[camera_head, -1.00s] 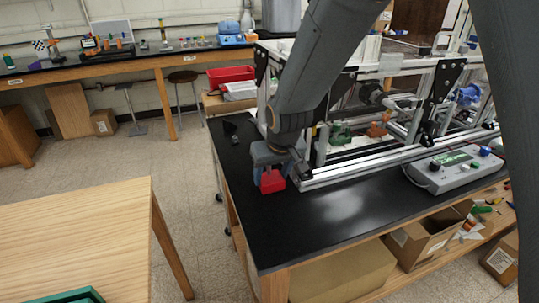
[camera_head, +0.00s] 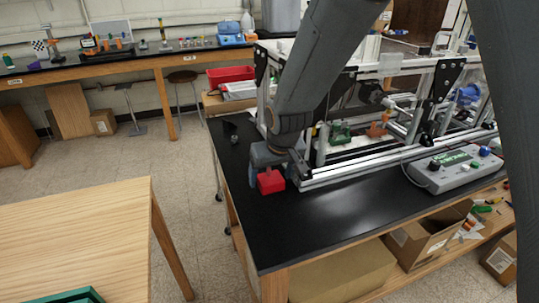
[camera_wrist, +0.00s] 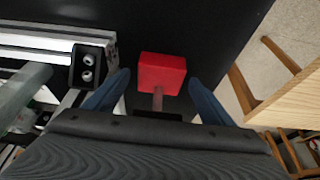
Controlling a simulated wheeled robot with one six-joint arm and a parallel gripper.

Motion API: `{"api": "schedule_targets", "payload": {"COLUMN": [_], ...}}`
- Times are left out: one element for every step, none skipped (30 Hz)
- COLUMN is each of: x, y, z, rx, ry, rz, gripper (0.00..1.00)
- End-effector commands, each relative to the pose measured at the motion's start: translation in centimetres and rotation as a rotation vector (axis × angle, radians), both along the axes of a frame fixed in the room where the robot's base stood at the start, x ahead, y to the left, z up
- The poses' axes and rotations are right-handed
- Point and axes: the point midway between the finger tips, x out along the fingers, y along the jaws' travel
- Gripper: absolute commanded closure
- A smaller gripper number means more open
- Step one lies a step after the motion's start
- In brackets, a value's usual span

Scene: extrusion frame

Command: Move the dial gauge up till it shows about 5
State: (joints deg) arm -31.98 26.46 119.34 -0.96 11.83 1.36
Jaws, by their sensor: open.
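I cannot make out a dial gauge with a readable face in either view. A red block (camera_head: 270,181) is at the left end of the aluminium frame, above the black bench top; it also shows in the wrist view (camera_wrist: 162,72), with a short reddish stem (camera_wrist: 158,99) running from it toward my gripper's palm. My gripper (camera_wrist: 159,82) is open. Its two blue fingers are on either side of the block, with a visible gap on each side. In the head view my gripper (camera_head: 268,158) is just behind the block, partly hidden by my own arm.
The extrusion frame (camera_head: 350,167) stands close beside the gripper on the bench (camera_head: 290,235). A grey control box (camera_head: 455,168) with a green display and knobs sits to the right. The bench's front is clear. A wooden table (camera_head: 80,235) stands at left.

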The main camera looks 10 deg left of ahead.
Motion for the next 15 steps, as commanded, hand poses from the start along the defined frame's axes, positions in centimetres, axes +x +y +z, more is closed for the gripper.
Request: {"api": "schedule_targets", "payload": {"x": [0.0, 0.0, -0.1, -0.2, -0.3, -0.5, -0.6, -0.7, -0.9, -1.0, -1.2, -1.4, -1.6, -1.7, -1.9], "y": [0.0, 0.0, -0.1, -0.1, -0.2, -0.3, -0.4, -0.4, -0.6, -0.6, -0.7, -0.9, -0.9, -1.0, -1.1], "z": [0.2, 0.4, 0.7, 0.9, 1.2, 1.7, 2.1, 2.5, 3.1, 3.5, 3.9, 4.4, 4.8, 5.1, 5.6], "rx": [0.001, 0.002, 0.002, 0.002, 0.002, 0.002, 0.003, 0.003, 0.003, 0.003, 0.004, 0.003, 0.003, 0.003, 0.003], "ry": [-0.002, -0.003, -0.003, -0.003, -0.003, -0.003, -0.004, -0.005, -0.005, -0.005, -0.006, -0.004, -0.005, -0.005, -0.004], "rz": [0.000, 0.000, 0.000, 0.000, 0.000, 0.000, 0.000, 0.000, 0.000, 0.000, 0.000, 0.000, 0.000, 0.000, 0.000], "gripper": [0.24, 0.24, 0.24, 0.24, 0.24, 0.24, 0.24, 0.24, 0.24, 0.24, 0.24, 0.24, 0.24, 0.24, 0.24]}}
